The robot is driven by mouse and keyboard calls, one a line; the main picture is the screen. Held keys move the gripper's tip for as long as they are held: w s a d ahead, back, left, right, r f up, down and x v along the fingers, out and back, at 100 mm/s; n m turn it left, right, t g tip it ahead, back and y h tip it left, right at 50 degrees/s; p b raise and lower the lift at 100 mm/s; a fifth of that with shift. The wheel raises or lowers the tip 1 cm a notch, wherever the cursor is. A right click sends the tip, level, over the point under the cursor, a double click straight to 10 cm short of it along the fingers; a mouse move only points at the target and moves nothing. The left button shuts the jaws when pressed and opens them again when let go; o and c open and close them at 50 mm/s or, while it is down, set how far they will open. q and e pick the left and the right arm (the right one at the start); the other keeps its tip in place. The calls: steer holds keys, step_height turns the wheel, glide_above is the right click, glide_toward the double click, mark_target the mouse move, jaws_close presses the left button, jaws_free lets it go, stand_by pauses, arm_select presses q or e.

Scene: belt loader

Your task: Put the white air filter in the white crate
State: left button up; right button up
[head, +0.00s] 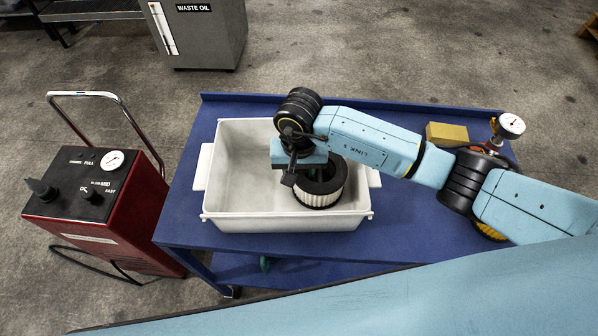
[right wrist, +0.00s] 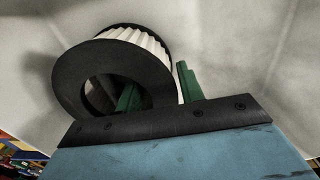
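The white air filter (head: 320,198) is a short ring with white pleats and black end caps. It is inside the white crate (head: 235,223), towards its right side; I cannot tell if it touches the floor. My right gripper (head: 302,164) reaches down into the crate over the filter. In the right wrist view, the green fingers (right wrist: 158,92) sit on either side of the wall of the filter (right wrist: 72,78), one in its hole and one outside. They look closed on that wall, though the contact is partly hidden. My left gripper is not in view.
The crate stands on a blue cart (head: 185,215). A yellow block (head: 447,134) and a pressure gauge (head: 511,125) are on its right, near my right arm. A red machine (head: 110,220) stands left of the cart. A grey waste oil bin (head: 205,35) stands behind.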

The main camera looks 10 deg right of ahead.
step_height(320, 180, up, 12)
steer(key=shift+r+b, duration=0.15)
steer(key=shift+b, duration=0.2)
stand_by(0.4)
